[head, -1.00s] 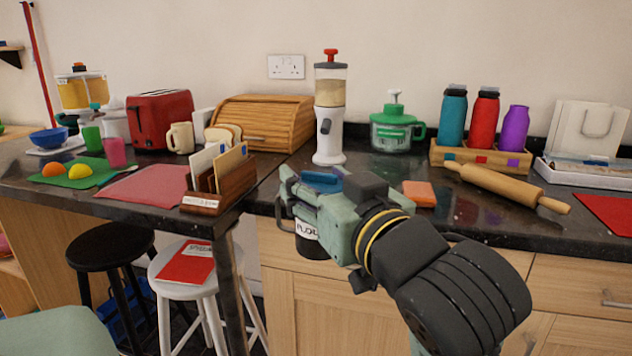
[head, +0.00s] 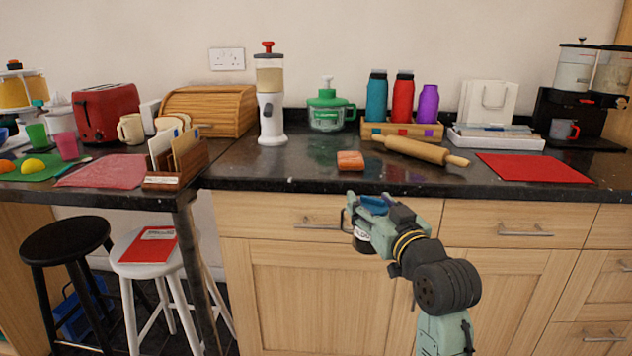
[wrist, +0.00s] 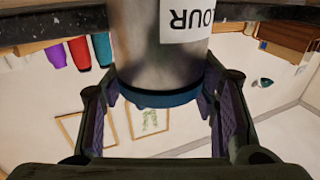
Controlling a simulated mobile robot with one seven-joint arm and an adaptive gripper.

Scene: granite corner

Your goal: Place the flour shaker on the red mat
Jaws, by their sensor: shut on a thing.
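My gripper (head: 362,218) is in front of the counter's drawers, below the worktop edge in the head view. It is shut on the flour shaker (wrist: 160,55), a metal cylinder with a blue band and a white label that reads "LOUR" upside down in the wrist view. In the head view most of the shaker is hidden by my gripper; part of it shows below the jaws. The red mat (head: 535,168) lies flat and bare on the right part of the dark counter, apart from the shaker. A paler red mat (head: 103,171) lies on the left counter.
A rolling pin (head: 420,150) lies between my gripper and the bottle rack (head: 403,132). An orange block (head: 350,161) sits near the front edge. A coffee machine (head: 575,110) stands behind the red mat. A letter rack (head: 178,165) and stools (head: 150,250) are left.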

